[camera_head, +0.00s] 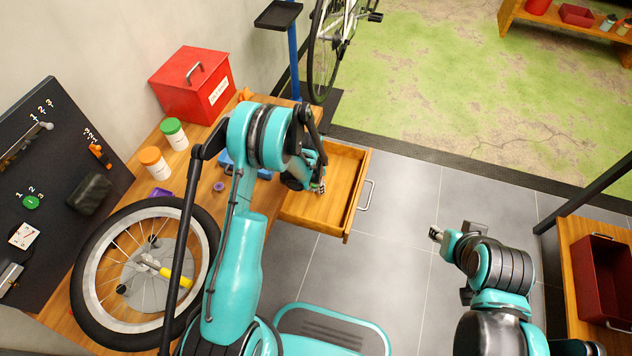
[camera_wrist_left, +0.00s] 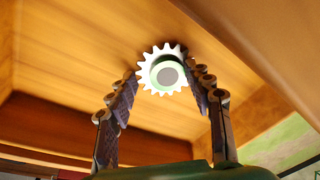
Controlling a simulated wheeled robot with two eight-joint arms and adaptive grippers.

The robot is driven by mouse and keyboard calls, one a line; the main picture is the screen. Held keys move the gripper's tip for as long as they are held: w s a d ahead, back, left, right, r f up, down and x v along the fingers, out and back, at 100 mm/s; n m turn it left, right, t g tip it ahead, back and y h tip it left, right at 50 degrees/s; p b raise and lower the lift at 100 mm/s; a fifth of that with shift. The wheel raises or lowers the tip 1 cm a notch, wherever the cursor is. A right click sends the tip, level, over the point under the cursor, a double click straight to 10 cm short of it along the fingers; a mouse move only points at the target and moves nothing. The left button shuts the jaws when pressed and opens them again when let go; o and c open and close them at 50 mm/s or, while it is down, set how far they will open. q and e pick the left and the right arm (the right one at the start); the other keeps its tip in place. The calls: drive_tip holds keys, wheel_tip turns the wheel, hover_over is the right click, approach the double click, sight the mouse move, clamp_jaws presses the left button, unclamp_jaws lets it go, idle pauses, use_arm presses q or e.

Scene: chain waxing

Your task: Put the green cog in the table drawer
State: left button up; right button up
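The table drawer (camera_head: 335,202) is pulled open on the right side of the wooden table. My left gripper (camera_head: 318,187) points down into it. In the left wrist view the green cog (camera_wrist_left: 168,75) is between the fingertips of my left gripper (camera_wrist_left: 161,77), which meet its rim on both sides. Its round face and green hub show against the wooden drawer floor (camera_wrist_left: 75,115). I cannot tell whether the cog touches the floor. My right gripper (camera_head: 437,234) is over the grey floor, away from the drawer; its fingers are too small to read.
The table (camera_head: 264,195) carries a bicycle wheel (camera_head: 93,262), a red box (camera_head: 185,92), a green-lidded jar (camera_head: 175,136) and an orange-lidded jar (camera_head: 154,164). A tool board (camera_head: 60,155) is at left. The drawer's handle (camera_head: 367,196) faces free grey floor.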

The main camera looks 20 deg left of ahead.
use_arm(q)
drive_tip(key=shift+o, duration=0.9)
drive_tip(key=shift+r, duration=0.25)
wheel_tip(320, 180, up, 12)
drive_tip(key=s+f+p, duration=0.1)
drive_tip(key=s+p, duration=0.1)
drive_tip(key=p, duration=0.3)
wheel_tip(320, 180, up, 17)
drive_tip(key=n+t, duration=0.2)
drive_tip(key=n, duration=0.2)
hover_over(314, 190)
drive_tip(key=s, duration=0.7)
drive_tip(key=s+r+n+t, duration=0.1)
drive_tip(key=s+r+n, duration=0.1)
drive_tip(key=s, duration=0.6)
drive_tip(key=s+r+n+t, duration=0.2)
drive_tip(key=s+r, duration=0.3)
drive_tip(key=s, duration=0.3)
drive_tip(key=shift+d+n, duration=0.45)
drive_tip(key=shift+n, duration=0.15)
